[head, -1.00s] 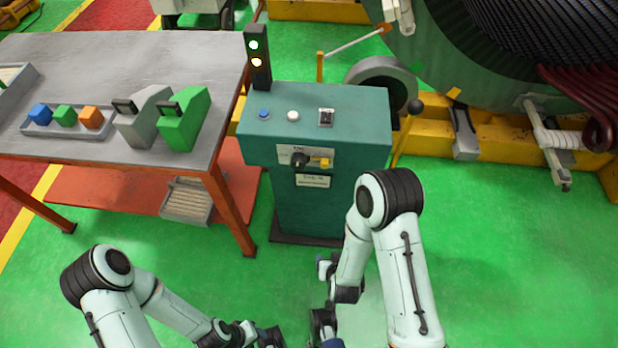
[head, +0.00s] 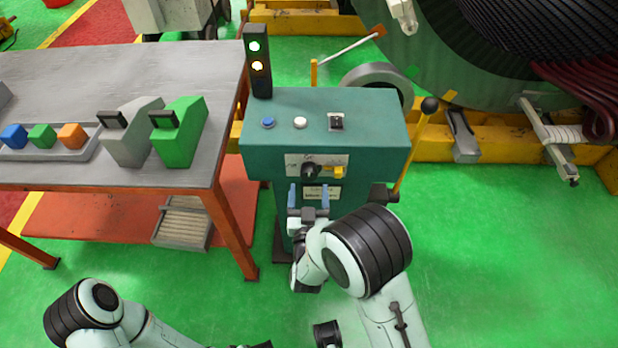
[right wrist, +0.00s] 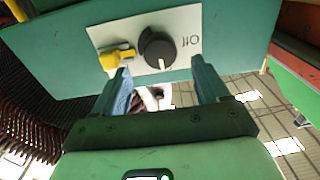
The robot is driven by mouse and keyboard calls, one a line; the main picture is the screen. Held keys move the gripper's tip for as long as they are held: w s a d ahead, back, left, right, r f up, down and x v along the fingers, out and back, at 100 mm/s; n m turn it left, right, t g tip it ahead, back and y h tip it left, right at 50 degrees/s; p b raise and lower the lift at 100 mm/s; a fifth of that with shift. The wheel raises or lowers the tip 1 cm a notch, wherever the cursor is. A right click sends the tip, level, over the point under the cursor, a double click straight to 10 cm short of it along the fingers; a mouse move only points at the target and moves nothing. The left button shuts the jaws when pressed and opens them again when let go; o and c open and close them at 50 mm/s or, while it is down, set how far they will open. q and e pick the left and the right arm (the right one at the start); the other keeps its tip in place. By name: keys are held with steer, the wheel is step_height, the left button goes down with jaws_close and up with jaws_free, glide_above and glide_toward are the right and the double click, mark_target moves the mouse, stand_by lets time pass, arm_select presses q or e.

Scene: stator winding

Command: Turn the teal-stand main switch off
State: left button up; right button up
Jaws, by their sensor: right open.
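The teal stand (head: 325,108) stands in the middle of the head view. Its main switch is a black round knob (head: 311,170) on a pale plate (head: 333,159) on the front face. In the right wrist view, the knob (right wrist: 158,48) has a white mark pointing down in the picture, away from the upside-down "Off" label (right wrist: 190,42) at right. A yellow part (right wrist: 115,58) sits beside the knob. My right gripper (head: 308,196) is open and empty, just below and in front of the knob, apart from it.
The stand's top carries a blue button (head: 268,123), a white button (head: 300,122) and a small black switch (head: 336,122). A signal lamp (head: 258,62) shows green and yellow lights. A grey table (head: 60,80) stands at left; a lever (head: 429,106) is at right.

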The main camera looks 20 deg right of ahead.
mark_target(309, 177)
steer(key=x, duration=0.5)
steer(key=c, duration=1.1)
